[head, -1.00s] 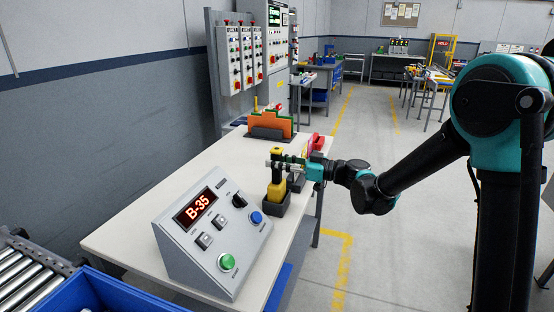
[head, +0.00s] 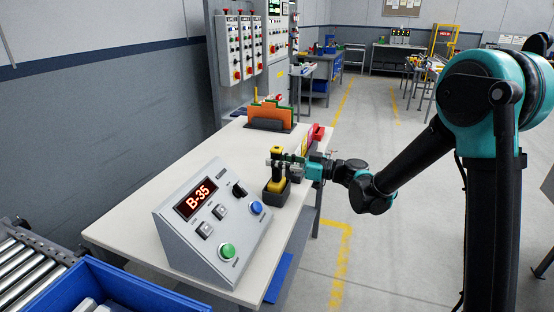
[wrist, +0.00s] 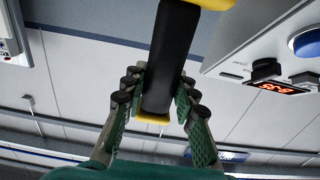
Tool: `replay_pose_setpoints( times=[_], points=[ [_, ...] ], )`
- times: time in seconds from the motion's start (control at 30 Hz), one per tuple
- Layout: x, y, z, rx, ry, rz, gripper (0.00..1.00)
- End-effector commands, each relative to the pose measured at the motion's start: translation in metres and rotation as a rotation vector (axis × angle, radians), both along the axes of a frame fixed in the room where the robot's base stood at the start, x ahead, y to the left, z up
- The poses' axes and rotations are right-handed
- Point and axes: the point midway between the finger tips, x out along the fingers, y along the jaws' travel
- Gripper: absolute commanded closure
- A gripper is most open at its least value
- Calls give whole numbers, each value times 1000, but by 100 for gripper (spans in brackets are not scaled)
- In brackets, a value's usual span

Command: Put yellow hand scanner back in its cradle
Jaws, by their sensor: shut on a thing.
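The yellow hand scanner (head: 277,151) stands upright near the right edge of the white table, with a yellow top, a black grip and a yellow lower part. In the head view its lower end is in or just over the small dark cradle (head: 274,198); the cradle's inside is hidden. My gripper (head: 284,164) reaches in from the right and is shut on the scanner's black grip. In the wrist view the black grip (wrist: 172,60) runs between my two fingers, with yellow at both ends. The cradle cannot be made out there.
A grey console (head: 215,225) reading B-35 stands on the table (head: 165,175) in front of the cradle. An orange item in a dark holder (head: 268,122) is behind. A red object (head: 317,133) sits at the right edge. A blue bin (head: 100,285) is at front left.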

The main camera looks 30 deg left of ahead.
Motion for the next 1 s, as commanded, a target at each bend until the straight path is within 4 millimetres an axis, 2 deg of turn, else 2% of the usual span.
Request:
replay_pose_setpoints(
  times=[0.3,0.33,0.5,0.73,0.87,1.0],
  points=[
    [0,0,0,0,0,0,100],
    [0,0,0,0,0,0,71],
    [0,0,0,0,0,0,50],
    [0,0,0,0,0,0,48],
    [0,0,0,0,0,0,32],
    [0,0,0,0,0,0,31]
  ],
)
